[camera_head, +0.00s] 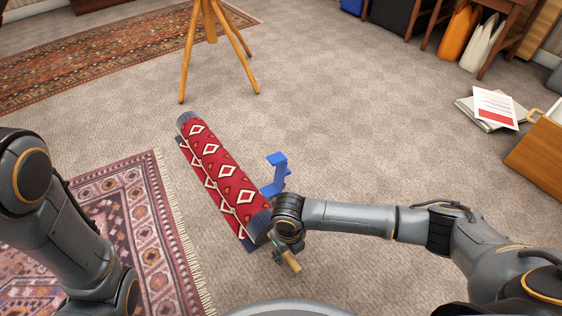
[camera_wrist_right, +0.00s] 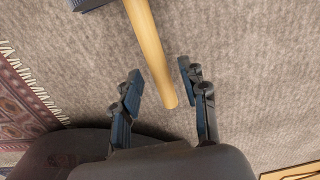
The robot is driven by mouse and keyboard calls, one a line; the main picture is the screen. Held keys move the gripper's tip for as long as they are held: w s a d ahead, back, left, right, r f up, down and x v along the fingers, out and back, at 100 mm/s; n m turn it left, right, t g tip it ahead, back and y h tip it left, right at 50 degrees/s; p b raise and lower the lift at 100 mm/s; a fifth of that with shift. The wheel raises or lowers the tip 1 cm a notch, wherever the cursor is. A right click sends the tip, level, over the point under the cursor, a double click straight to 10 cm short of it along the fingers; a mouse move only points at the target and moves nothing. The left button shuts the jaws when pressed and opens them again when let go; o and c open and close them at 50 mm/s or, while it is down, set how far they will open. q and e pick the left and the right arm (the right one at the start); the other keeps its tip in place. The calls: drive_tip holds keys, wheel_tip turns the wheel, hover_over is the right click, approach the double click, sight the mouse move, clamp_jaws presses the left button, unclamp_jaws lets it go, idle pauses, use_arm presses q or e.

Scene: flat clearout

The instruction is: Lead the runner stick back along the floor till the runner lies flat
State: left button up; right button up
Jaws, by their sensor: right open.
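The red runner (camera_head: 222,170), with white diamonds and grey-blue ends, lies rolled up on the carpet, slanting from upper left to lower right. A strip of it shows flat along the roll's left side. The wooden runner stick (camera_head: 291,262) sticks out of the roll's near end. My right gripper (camera_head: 281,252) is at this near end, partly hidden by its own wrist. In the right wrist view the stick (camera_wrist_right: 152,50) runs between the open fingers of the gripper (camera_wrist_right: 160,76), with a gap at the right finger. My left arm shows at the left, but its gripper does not.
A pink patterned rug (camera_head: 130,225) with fringe lies left of the runner. A wooden tripod (camera_head: 212,40) stands beyond it. Papers (camera_head: 495,108) and a wooden box (camera_head: 540,150) are at the right. A blue bracket-like piece (camera_head: 277,175) shows beside my right wrist. Carpet right of the runner is mostly clear.

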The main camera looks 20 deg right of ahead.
clamp_jaws()
drive_tip(key=shift+w+d+r+p, duration=0.1)
drive_tip(key=shift+w+d+p, duration=0.15)
drive_tip(key=shift+d, duration=0.5)
drive_tip(key=shift+w+d+f+p, duration=0.1)
drive_tip(key=shift+w+d, duration=0.2)
drive_tip(key=shift+d, duration=0.45)
drive_tip(key=shift+w+d+r+p, duration=0.1)
drive_tip(key=shift+w+d+p, duration=0.15)
drive_tip(key=shift+d, duration=0.5)
drive_tip(key=shift+w+d, duration=0.25)
drive_tip(key=shift+d, duration=0.45)
drive_tip(key=shift+w+d, duration=0.25)
drive_tip(key=shift+d, duration=0.35)
drive_tip(key=shift+w+d, duration=0.2)
drive_tip(key=shift+d, duration=0.4)
drive_tip(key=shift+w+d+p, duration=0.2)
drive_tip(key=shift+w+d, duration=0.1)
drive_tip(key=shift+d, duration=0.5)
drive_tip(key=shift+w+d+p, duration=0.15)
drive_tip(key=shift+w+d, duration=0.1)
drive_tip(key=shift+d, duration=0.5)
